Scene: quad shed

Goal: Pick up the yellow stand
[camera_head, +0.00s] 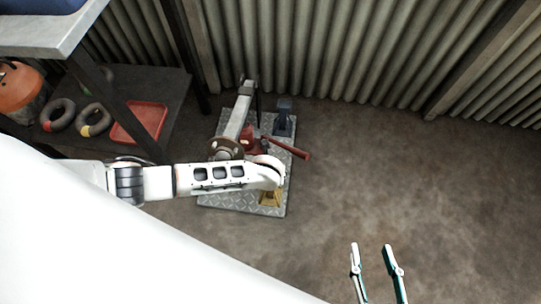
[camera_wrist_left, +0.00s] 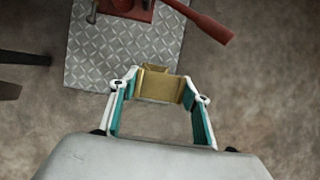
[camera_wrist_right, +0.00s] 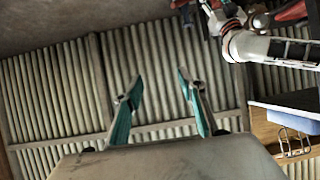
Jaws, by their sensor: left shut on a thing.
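The yellow stand (camera_head: 270,197) shows in the head view at the near right part of a grey metal plate, partly hidden under my left arm. In the left wrist view the yellow stand (camera_wrist_left: 160,84) sits between the fingers of my left gripper (camera_wrist_left: 158,92), which is shut on it. The stand overlaps the plate's near edge in that view; I cannot tell whether it touches the plate. My right gripper (camera_head: 375,247) is open and empty over the bare floor at the lower right. It also shows open in the right wrist view (camera_wrist_right: 157,84).
The diamond-pattern plate (camera_head: 230,199) carries a red tool with a long handle (camera_head: 290,149) and a dark bracket (camera_head: 284,118). At left, a low shelf holds a red tray (camera_head: 142,122) and dark rings (camera_head: 92,120). A grey tabletop (camera_head: 45,37) is above. The floor at right is clear.

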